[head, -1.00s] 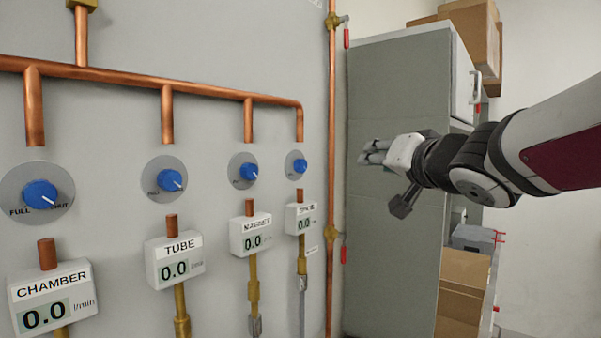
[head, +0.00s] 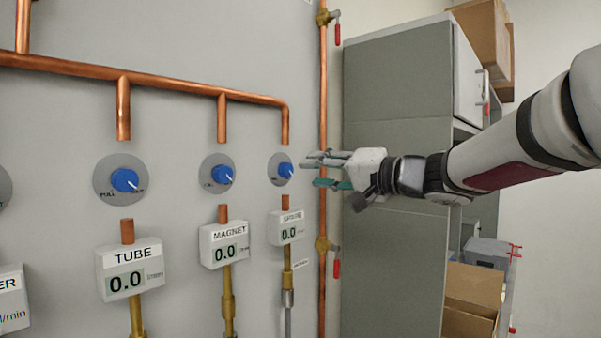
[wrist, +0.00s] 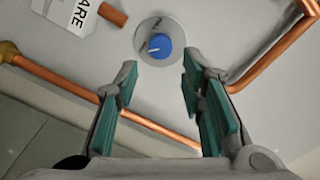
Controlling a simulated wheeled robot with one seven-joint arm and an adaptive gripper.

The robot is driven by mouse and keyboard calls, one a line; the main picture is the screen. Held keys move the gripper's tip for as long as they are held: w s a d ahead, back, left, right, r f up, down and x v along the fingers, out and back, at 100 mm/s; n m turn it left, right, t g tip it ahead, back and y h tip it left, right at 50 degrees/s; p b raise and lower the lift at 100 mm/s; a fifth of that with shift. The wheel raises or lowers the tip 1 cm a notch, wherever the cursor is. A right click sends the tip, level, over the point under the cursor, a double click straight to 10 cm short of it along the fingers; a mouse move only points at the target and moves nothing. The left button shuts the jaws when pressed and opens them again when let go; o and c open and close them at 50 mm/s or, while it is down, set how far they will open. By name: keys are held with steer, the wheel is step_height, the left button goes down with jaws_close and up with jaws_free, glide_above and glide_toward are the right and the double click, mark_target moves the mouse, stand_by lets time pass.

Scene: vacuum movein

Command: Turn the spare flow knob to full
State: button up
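The spare flow knob (head: 285,170) is blue with a white pointer line, on a round grey plate on the wall panel. Its display (head: 288,227) below reads 0.0. In the wrist view the knob (wrist: 158,47) lies beyond the fingertips, roughly between them, with part of the word SPARE on the label (wrist: 80,15) at upper left. My gripper (head: 312,171) is open and empty, just right of the knob in the head view. In the wrist view its green-padded fingers (wrist: 158,88) stand wide apart and do not touch the knob.
The magnet knob (head: 217,174) and tube knob (head: 125,180) sit to the left. A vertical copper pipe (head: 322,110) with red-handled valves runs right of the spare knob, close to my gripper. A grey cabinet (head: 395,100) stands behind my arm; cardboard boxes (head: 473,295) sit lower right.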

mark_target(289, 170)
steer(key=x, duration=0.7)
steer(key=shift+c, duration=0.5)
jaws_close()
